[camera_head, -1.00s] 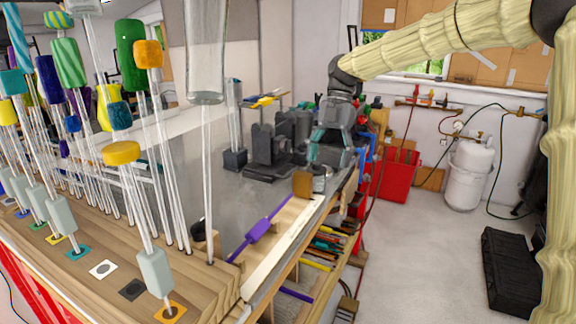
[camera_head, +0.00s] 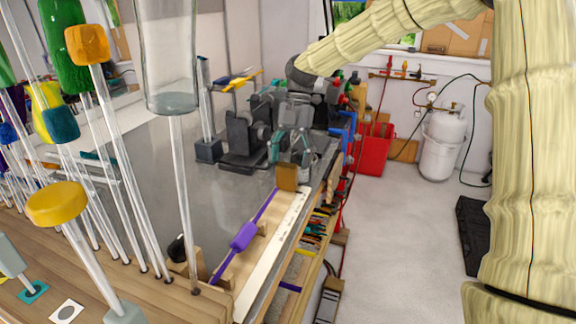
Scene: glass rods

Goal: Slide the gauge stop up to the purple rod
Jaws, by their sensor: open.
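The purple rod (camera_head: 243,236), with a thicker purple section in its middle, lies along the wooden gauge at the bench's right edge. A pale ruler strip (camera_head: 274,252) runs beside it. The gauge stop (camera_head: 287,177), a small brown block, stands at the rod's far end. Whether the rod's tip touches the stop or a small gap remains, I cannot tell. My gripper (camera_head: 291,152) is open, with its grey and teal fingers just behind and above the stop. Contact with the stop cannot be made out.
A wooden rack (camera_head: 150,293) of upright glass rods with coloured tops fills the left. A tall clear glass vessel (camera_head: 167,55) stands in front. Dark bench equipment (camera_head: 245,140) stands left of my gripper. A red bin (camera_head: 373,150) and white tank (camera_head: 440,145) stand beyond the open floor at right.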

